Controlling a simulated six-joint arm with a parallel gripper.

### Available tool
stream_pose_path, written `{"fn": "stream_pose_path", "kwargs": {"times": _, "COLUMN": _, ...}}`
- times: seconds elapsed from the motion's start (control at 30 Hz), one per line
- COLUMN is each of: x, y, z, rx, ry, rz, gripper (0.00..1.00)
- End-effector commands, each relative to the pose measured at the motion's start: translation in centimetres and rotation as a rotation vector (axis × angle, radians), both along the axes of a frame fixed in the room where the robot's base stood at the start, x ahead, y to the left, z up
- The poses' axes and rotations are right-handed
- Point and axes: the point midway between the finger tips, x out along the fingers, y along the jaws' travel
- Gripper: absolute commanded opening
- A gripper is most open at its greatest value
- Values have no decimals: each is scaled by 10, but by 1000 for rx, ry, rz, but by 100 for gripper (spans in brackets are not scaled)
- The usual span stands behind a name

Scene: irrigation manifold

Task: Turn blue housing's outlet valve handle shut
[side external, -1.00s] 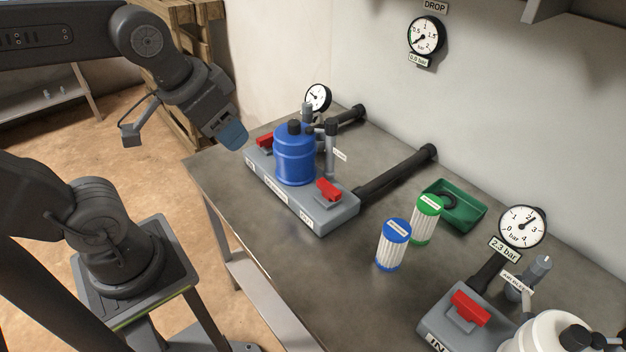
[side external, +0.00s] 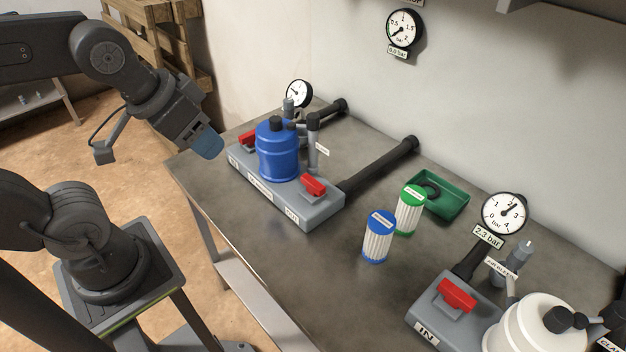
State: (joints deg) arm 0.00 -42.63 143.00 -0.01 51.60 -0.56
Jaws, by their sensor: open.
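The blue housing (side external: 277,152) stands upright on a grey manifold base (side external: 322,214) at the far left of the bench. Its outlet valve handle (side external: 313,185) is red and sits on the base's right end, near the label reading OUT. The handle looks roughly in line with the base's long side. A second red handle (side external: 247,138) is at the left end, partly hidden behind the housing. My gripper (side external: 207,144), with blue fingertips, is open and empty. It appears left of the housing in the picture, apart from both handles.
Blue-capped (side external: 377,238) and green-capped (side external: 410,211) cartridges stand mid-bench beside a green tray (side external: 440,196). Black pipes (side external: 380,167) run from the base to the wall. A white housing (side external: 535,325) with another red handle (side external: 457,295) is at lower right. The front bench is clear.

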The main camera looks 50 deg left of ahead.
Motion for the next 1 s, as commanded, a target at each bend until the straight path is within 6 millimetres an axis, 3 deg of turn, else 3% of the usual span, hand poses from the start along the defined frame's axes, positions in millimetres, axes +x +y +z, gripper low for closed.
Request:
{"fn": "stream_pose_path", "kwargs": {"times": 0.17, "x": 24, "y": 1, "z": 5, "rx": -70, "ry": 57, "rz": 144, "gripper": 48}}
{"fn": "stream_pose_path", "kwargs": {"times": 0.43, "x": 107, "y": 3, "z": -5, "rx": -251, "ry": 218, "rz": 644, "gripper": 48}}
{"fn": "stream_pose_path", "kwargs": {"times": 0.7, "x": 189, "y": 6, "z": -55, "rx": -354, "ry": 341, "rz": 1179, "gripper": 48}}
{"fn": "stream_pose_path", "kwargs": {"times": 0.83, "x": 214, "y": 8, "z": -81, "rx": -372, "ry": 371, "rz": 1376, "gripper": 48}}
{"fn": "stream_pose_path", "kwargs": {"times": 1.0, "x": 229, "y": 9, "z": -100, "rx": -379, "ry": 385, "rz": 1509, "gripper": 48}}
